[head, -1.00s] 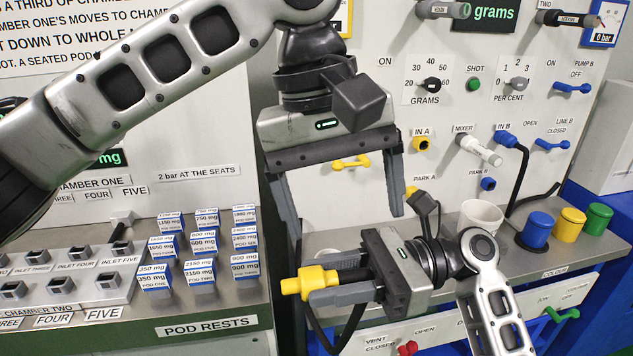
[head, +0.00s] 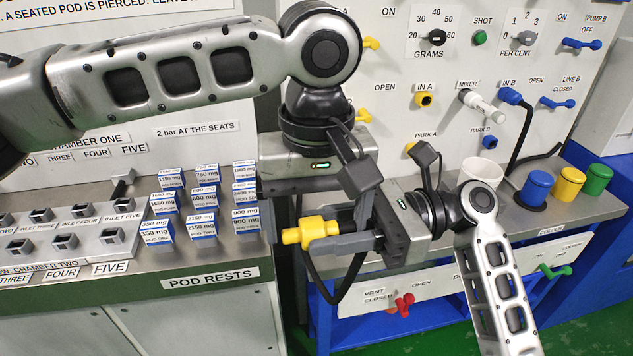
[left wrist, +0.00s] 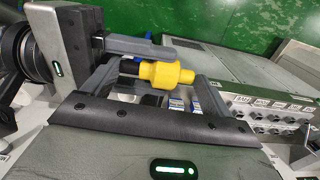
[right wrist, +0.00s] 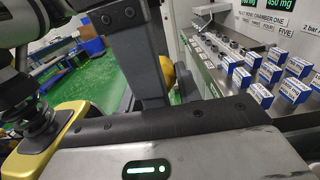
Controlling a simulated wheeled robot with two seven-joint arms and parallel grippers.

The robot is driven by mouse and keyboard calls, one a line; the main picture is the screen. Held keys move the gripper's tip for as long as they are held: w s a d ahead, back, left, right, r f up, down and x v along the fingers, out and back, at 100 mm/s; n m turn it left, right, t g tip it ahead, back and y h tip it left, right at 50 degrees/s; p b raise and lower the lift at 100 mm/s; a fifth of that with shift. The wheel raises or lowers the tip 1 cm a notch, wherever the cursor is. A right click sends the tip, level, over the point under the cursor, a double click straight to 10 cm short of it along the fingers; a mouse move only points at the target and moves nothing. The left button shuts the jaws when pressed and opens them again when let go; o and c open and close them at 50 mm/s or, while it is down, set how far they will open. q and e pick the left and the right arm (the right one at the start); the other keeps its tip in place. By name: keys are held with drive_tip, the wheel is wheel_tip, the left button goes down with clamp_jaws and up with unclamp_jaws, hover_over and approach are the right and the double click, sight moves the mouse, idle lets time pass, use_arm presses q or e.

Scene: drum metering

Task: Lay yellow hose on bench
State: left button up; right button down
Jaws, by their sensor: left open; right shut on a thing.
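The yellow hose end (head: 310,232) is a stubby yellow plug on a black hose (head: 335,297) that loops down in front of the bench. My right gripper (head: 345,230) is shut on it just behind the yellow part and holds it level, off the bench front. My left gripper (head: 316,205) is directly above, pointing down, open. In the left wrist view the yellow plug (left wrist: 165,74) lies between its spread fingers, but contact cannot be told. In the right wrist view only a yellow sliver (right wrist: 185,82) shows behind a finger. The grey bench top (head: 520,207) lies behind and right.
Several labelled pods (head: 200,212) stand on the pod rests at left. A white cup (head: 482,173) and blue, yellow and green lidded pots (head: 567,186) stand on the bench at right. A black hose runs from the blue IN B plug (head: 510,95). Red handles (head: 404,304) are below.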

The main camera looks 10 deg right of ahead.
use_arm(q)
drive_tip(key=shift+f, duration=0.6)
drive_tip(key=shift+d, duration=0.1)
drive_tip(key=c, duration=1.1)
use_arm(e)
drive_tip(key=c, duration=0.9)
unclamp_jaws()
